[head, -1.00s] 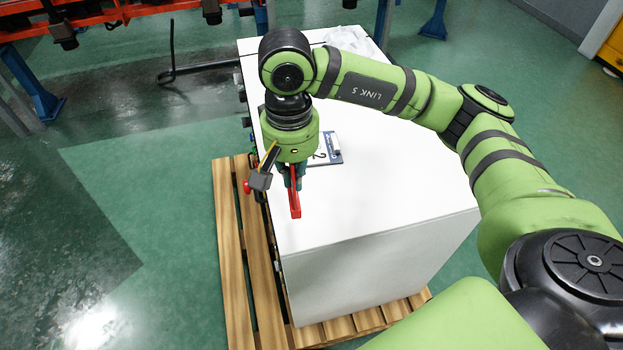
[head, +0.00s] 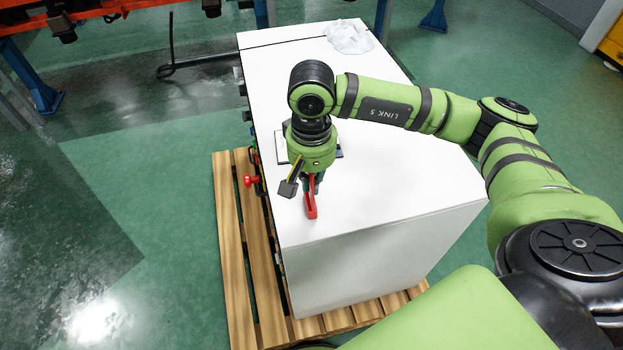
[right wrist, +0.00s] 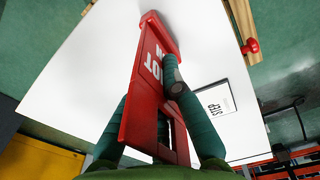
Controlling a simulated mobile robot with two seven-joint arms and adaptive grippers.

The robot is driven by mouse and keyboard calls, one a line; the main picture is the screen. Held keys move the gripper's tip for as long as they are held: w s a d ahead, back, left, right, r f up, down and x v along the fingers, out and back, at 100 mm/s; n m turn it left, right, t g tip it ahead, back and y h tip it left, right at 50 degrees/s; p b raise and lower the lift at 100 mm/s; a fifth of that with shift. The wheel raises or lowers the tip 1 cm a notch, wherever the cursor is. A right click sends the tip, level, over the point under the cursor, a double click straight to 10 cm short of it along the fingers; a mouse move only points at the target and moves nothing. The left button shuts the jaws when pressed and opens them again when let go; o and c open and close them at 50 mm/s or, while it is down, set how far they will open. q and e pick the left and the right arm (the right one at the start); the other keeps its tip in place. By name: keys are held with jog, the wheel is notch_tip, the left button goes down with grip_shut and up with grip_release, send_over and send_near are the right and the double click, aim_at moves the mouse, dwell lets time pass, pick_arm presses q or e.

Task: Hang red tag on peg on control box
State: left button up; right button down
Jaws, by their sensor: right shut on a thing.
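My right gripper (head: 314,184) is shut on the red tag (head: 311,204) and holds it over the front part of the white control box (head: 375,195). The tag hangs below the fingers in the head view. In the right wrist view the tag (right wrist: 143,95) shows white letters and runs between the green fingers (right wrist: 172,88). A red knob (head: 250,181) sticks out from the box's left side, apart from the tag; it also shows in the right wrist view (right wrist: 250,46). I cannot tell whether this is the peg. My left gripper is out of view.
The box stands on a wooden pallet (head: 228,240). A card with "STEP" (right wrist: 214,99) lies on its top, partly hidden by my arm in the head view. Crumpled clear plastic (head: 348,37) lies at the back. The floor at left is clear.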

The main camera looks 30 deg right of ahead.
jog(key=c, duration=1.4)
grip_release()
jog(key=shift+f, duration=0.1)
jog(key=shift+r+p, duration=0.3)
jog(key=shift+p, duration=0.4)
notch_tip(320, 180, up, 7)
jog(key=shift+w+d+f+b, duration=0.1)
jog(key=shift+d+f+b, duration=0.1)
jog(key=shift+b, duration=0.95)
jog(key=shift+a, duration=0.1)
